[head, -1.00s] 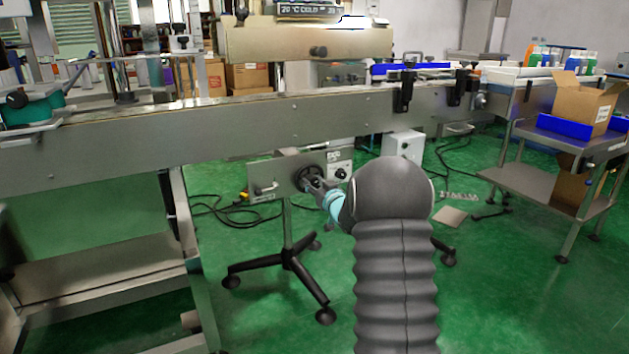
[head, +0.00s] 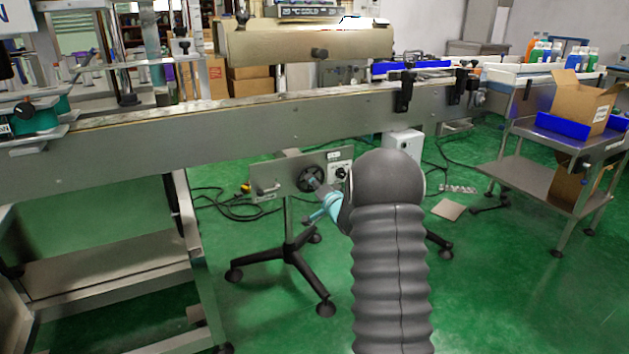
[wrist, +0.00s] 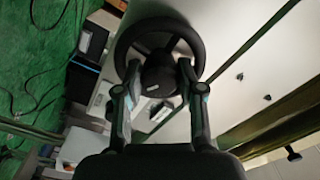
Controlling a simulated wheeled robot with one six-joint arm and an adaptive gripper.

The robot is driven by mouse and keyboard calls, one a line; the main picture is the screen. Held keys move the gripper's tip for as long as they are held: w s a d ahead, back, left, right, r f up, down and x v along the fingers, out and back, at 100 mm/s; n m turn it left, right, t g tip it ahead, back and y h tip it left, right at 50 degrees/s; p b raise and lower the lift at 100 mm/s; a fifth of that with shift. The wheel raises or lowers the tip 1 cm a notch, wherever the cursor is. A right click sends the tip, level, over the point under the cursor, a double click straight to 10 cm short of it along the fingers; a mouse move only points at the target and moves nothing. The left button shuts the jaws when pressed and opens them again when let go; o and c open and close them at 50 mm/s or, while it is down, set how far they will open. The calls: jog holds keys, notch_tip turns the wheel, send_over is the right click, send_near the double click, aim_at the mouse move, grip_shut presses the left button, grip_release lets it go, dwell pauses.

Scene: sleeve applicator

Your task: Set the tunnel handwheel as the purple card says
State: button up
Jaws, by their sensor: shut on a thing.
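The black handwheel (head: 311,179) sits on a grey metal panel (head: 285,175) under the conveyor's side. In the wrist view the handwheel (wrist: 200,42) fills the top middle, its rim arching around a dark round hub. My gripper (wrist: 159,78) has one finger on each side of the hub and is shut on the handwheel. In the head view my gripper (head: 318,186) reaches the wheel from the lower right, and its fingertips are small there. I cannot make out a purple card in either view.
The conveyor's long steel side (head: 220,128) runs above the panel. A stand with black castered legs (head: 290,262) is below it. Cables (head: 225,212) lie on the green floor at left. A steel cart (head: 545,180) with a cardboard box (head: 580,103) stands at right.

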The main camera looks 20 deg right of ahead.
jog(key=m+p, duration=0.2)
jog(key=m, duration=0.4)
jog(key=shift+r+p, duration=0.1)
jog(key=shift+p, duration=0.25)
jog(key=shift+m, duration=0.4)
jog(key=o, duration=1.1)
jog(key=shift+a, duration=0.1)
jog(key=shift+o, duration=0.2)
jog(key=s, duration=1.2)
jog(key=shift+d, duration=0.25)
